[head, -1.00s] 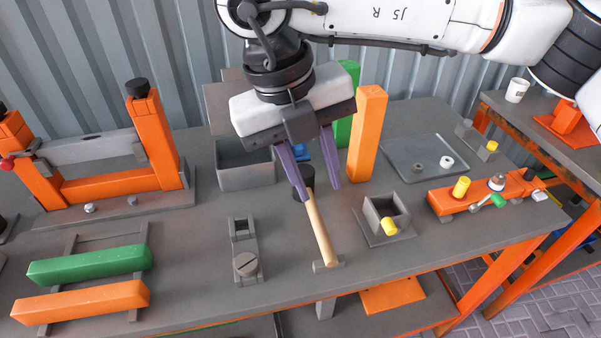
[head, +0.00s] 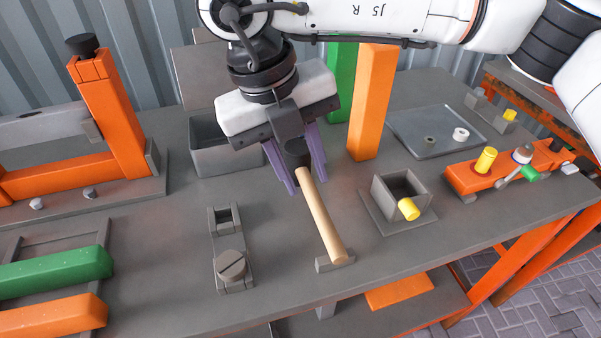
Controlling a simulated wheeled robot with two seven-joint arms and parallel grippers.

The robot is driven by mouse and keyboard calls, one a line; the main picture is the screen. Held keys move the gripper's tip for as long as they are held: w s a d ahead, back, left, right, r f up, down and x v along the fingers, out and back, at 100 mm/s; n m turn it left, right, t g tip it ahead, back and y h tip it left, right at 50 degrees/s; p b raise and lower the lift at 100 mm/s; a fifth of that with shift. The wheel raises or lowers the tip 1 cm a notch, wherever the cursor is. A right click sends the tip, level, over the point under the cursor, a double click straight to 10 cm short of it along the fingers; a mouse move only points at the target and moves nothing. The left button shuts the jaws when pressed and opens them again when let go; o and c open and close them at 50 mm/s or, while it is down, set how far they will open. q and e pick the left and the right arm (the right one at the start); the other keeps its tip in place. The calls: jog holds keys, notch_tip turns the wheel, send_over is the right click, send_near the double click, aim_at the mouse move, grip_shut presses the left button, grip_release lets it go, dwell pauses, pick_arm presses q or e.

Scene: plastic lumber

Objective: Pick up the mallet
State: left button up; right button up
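The mallet (head: 321,218) has a pale wooden handle and a dark head at its far end. The near end of the handle meets a small grey block (head: 322,265) by the table's front edge. My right gripper (head: 306,182) points down at the mallet's far end. Its two purple fingers are apart, one on each side of the dark head and the top of the handle in the picture. I see no clear contact, and the depth between fingers and mallet is hard to tell. My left gripper is out of view.
An orange post (head: 371,105) and a green post (head: 341,85) stand behind the mallet. A grey open box (head: 378,205) with a yellow plug is at right, a grey clamp-like fixture (head: 216,255) at left. A grey bin (head: 210,160) stands behind left. Bare table (head: 165,270) lies front left.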

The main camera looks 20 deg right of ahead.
aim_at(315, 201)
jog(key=x, duration=0.9)
jog(key=shift+p, duration=0.4)
jog(key=shift+r, duration=0.1)
grip_shut()
